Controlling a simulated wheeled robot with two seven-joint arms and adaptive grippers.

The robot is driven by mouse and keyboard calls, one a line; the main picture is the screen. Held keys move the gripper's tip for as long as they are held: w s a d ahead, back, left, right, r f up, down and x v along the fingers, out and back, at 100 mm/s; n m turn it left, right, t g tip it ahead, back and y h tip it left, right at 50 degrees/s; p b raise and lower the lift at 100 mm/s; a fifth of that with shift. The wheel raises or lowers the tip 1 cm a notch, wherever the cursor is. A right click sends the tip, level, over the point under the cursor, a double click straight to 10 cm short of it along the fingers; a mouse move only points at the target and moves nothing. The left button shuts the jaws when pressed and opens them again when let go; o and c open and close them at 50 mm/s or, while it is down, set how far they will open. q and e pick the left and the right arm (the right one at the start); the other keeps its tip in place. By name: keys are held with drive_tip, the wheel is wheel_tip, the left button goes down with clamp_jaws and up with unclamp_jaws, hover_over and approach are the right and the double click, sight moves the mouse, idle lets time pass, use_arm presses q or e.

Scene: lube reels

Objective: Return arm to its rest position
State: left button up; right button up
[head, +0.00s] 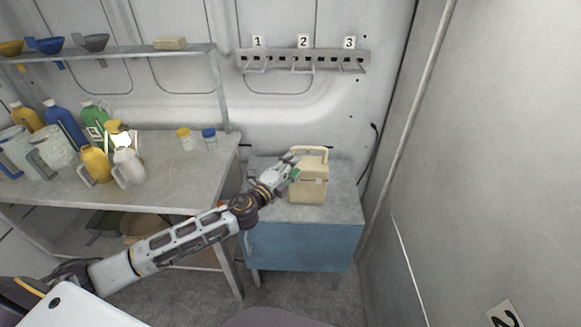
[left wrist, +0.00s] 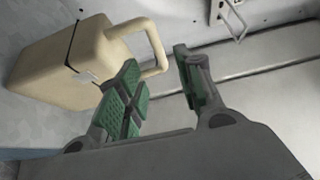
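My left arm reaches in from the lower left in the head view. Its gripper (head: 291,165) is at the left side of a beige box with a handle (head: 309,186), which stands on the blue cabinet. In the left wrist view my gripper (left wrist: 160,90) has its green-padded fingers apart, with nothing between them. The beige box (left wrist: 62,62) and its looped handle show beyond the fingers on the left. I cannot tell from these views whether a finger touches the box. My right gripper is not in view.
The blue cabinet (head: 305,246) stands right of a grey workbench (head: 165,195) with bottles and jugs. A shelf (head: 130,50) with funnels hangs above the bench. A hook rail (head: 303,60) numbered 1 to 3 is on the wall. A plain wall (head: 490,150) closes the right side.

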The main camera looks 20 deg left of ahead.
use_arm(q)
drive_tip(key=shift+s+f, duration=0.1)
drive_tip(key=s+a+f+n+g+y, duration=0.1)
drive_tip(key=s+f+n+g, duration=0.45)
drive_tip(key=s, duration=0.45)
drive_tip(key=s+f+n+g+y, duration=0.2)
drive_tip(key=s+f+n+g, duration=0.4)
drive_tip(key=s, duration=0.5)
drive_tip(key=s+a+f+n+g+y, duration=0.15)
drive_tip(key=s+f+n, duration=0.25)
drive_tip(key=s+n, duration=0.5)
drive_tip(key=s+f+m+g, duration=0.2)
drive_tip(key=s+f, duration=0.1)
drive_tip(key=f, duration=3)
drive_tip(key=s+a+f, duration=0.2)
drive_tip(key=s+f, duration=0.8)
drive_tip(key=s, duration=0.1)
drive_tip(key=s+a+f+g, duration=0.1)
drive_tip(key=s+a+f, duration=0.2)
drive_tip(key=s+f, duration=0.7)
drive_tip(key=shift+s+a, duration=0.15)
drive_tip(key=shift+s, duration=0.35)
